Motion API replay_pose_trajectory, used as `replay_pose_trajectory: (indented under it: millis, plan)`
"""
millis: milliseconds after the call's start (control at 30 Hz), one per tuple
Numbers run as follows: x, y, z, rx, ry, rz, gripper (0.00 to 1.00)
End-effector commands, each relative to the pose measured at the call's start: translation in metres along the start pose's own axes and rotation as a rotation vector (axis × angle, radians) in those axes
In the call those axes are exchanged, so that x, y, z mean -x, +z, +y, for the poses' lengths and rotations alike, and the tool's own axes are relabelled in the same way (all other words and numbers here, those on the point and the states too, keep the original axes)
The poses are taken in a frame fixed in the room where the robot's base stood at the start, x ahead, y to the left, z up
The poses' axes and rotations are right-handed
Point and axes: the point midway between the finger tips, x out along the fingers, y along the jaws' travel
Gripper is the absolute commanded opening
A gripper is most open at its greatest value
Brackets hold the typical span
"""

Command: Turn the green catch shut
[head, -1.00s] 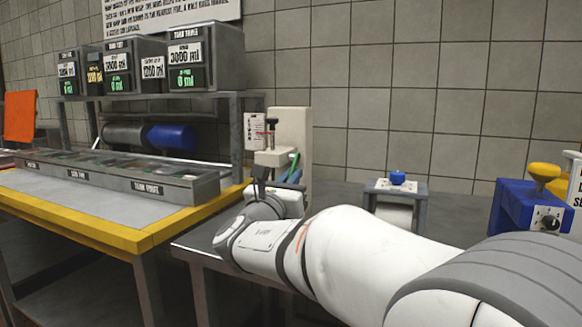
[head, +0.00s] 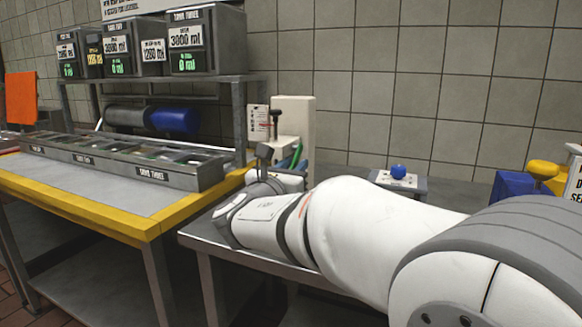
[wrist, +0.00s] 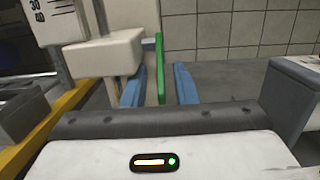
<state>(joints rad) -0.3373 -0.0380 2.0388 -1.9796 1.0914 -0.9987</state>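The green catch (wrist: 160,68) is a thin upright green bar in the wrist view, beside a cream dispenser body (wrist: 100,55). My gripper (wrist: 160,82) is open, with one blue finger on each side of the catch as seen from the wrist. The catch looks nearer the left finger, and a gap shows on its right; I cannot tell whether either finger touches it. In the head view a little of the green catch (head: 297,157) shows by the cream machine (head: 295,125). My arm hides much of the gripper there.
A yellow-edged worktable (head: 148,228) with a row of bins (head: 180,177) stands on the left. A stand with a blue knob (head: 398,171) and a blue box with a yellow knob (head: 543,169) are on the right. A tiled wall closes the back.

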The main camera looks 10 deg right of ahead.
Motion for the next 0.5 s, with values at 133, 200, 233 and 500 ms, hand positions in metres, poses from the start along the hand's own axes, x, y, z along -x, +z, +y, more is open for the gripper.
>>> replay_pose_trajectory:
  millis: [133,200,233,500]
  plan:
    - [0.0,-0.001,0.0,0.0,-0.001,0.001,0.28]
    - [0.0,-0.001,0.0,0.001,-0.001,0.001,0.28]
    - [0.0,-0.001,0.0,0.0,-0.001,0.001,0.28]
    - [0.033,0.001,0.001,0.001,0.004,0.001,0.28]
